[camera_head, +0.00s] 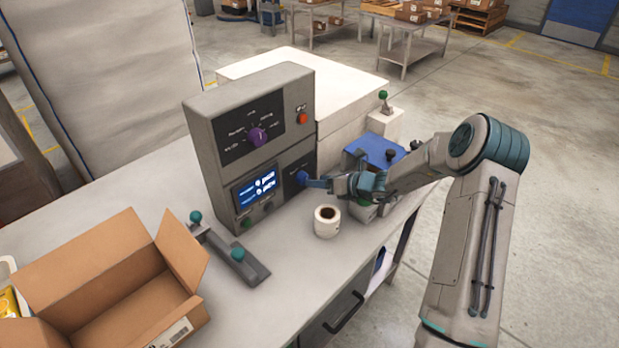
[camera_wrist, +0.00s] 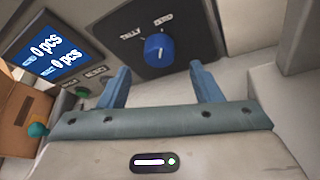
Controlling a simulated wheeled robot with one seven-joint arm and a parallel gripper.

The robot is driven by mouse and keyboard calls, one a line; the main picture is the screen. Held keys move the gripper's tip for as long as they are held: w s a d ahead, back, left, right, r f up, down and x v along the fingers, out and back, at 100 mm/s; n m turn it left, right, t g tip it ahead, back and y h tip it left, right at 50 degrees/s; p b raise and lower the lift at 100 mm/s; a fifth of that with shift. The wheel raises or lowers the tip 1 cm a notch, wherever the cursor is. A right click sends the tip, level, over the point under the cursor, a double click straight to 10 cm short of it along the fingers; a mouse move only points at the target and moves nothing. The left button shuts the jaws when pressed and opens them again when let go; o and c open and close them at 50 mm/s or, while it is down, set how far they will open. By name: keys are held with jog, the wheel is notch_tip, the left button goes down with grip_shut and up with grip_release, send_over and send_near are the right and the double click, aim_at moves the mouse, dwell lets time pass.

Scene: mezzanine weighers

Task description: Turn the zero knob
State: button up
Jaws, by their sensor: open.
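The zero knob is a round blue knob (camera_wrist: 159,49) with a pale pointer line, on a dark panel marked "TALLY" and "ZERO" in the wrist view. In the head view the blue knob (camera_head: 302,177) is low on the right of the grey weigher's face (camera_head: 226,167). My gripper (camera_wrist: 158,75) is open, its two blue fingers pointing toward the panel. The knob appears between and just beyond the fingertips. In the head view my gripper (camera_head: 318,183) reaches the knob from the right. I cannot tell whether the fingers touch it.
A purple knob (camera_head: 257,136) and a red button (camera_head: 302,118) sit higher on the weigher. The lit display (camera_wrist: 47,56) reads "0 pcs" twice. A white roll (camera_head: 327,226) stands below my gripper. An open cardboard box (camera_head: 58,262) and a green-knobbed lever (camera_head: 237,254) are at left.

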aim_at(303, 178)
jog(key=shift+p+x, duration=0.35)
jog(key=shift+x, duration=1.85)
jog(key=shift+c, duration=0.2)
jog(key=c, duration=0.9)
jog(key=shift+c, duration=0.2)
